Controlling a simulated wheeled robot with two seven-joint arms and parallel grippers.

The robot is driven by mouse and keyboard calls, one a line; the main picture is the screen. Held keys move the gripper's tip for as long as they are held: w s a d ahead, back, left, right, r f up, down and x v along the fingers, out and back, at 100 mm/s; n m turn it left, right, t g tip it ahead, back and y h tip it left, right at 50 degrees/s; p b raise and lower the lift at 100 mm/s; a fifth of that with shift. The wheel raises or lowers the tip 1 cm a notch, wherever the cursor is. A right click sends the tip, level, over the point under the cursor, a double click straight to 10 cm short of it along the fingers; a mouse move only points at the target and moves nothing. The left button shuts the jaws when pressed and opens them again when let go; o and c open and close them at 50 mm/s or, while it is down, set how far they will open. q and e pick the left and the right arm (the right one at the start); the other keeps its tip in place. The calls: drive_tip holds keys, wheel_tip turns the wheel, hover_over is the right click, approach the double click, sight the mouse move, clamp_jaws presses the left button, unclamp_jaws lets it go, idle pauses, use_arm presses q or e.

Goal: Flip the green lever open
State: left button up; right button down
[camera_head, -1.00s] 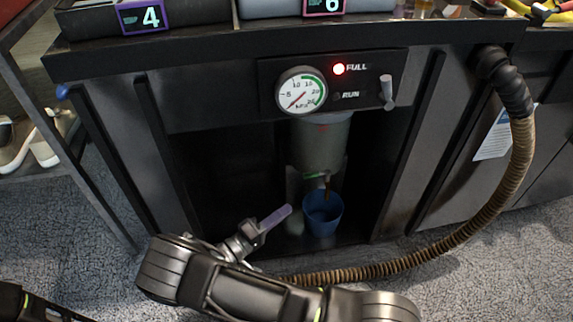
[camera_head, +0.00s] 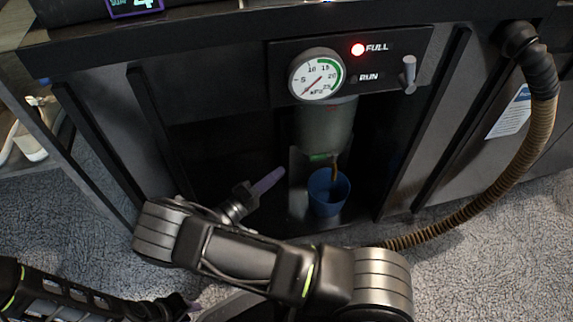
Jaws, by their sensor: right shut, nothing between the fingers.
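The green lever (camera_head: 319,157) is a small green piece at the lower front of a grey cylindrical tank (camera_head: 324,125), in the dark recess of the cabinet. A blue bucket (camera_head: 328,193) stands below it. A brown streak (camera_head: 335,169), like liquid, runs from under the tank toward the bucket. My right gripper (camera_head: 268,181) is shut and empty, its purple fingers pointing up and right, left of the bucket and apart from the lever. My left gripper (camera_head: 190,305) is low at the bottom left, far from the lever; its fingers are mostly hidden.
Above the tank is a panel with a pressure gauge (camera_head: 317,76), a lit red FULL light (camera_head: 358,49) and a small grey switch (camera_head: 408,74). A ribbed hose (camera_head: 510,160) curves down on the right. Cabinet posts flank the recess. My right arm crosses the foreground.

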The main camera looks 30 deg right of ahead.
sight(322, 158)
drive_tip(key=b+x, duration=0.1)
drive_tip(key=x, duration=0.8)
drive_tip(key=shift+d+b, duration=0.25)
drive_tip(key=shift+b, duration=0.05)
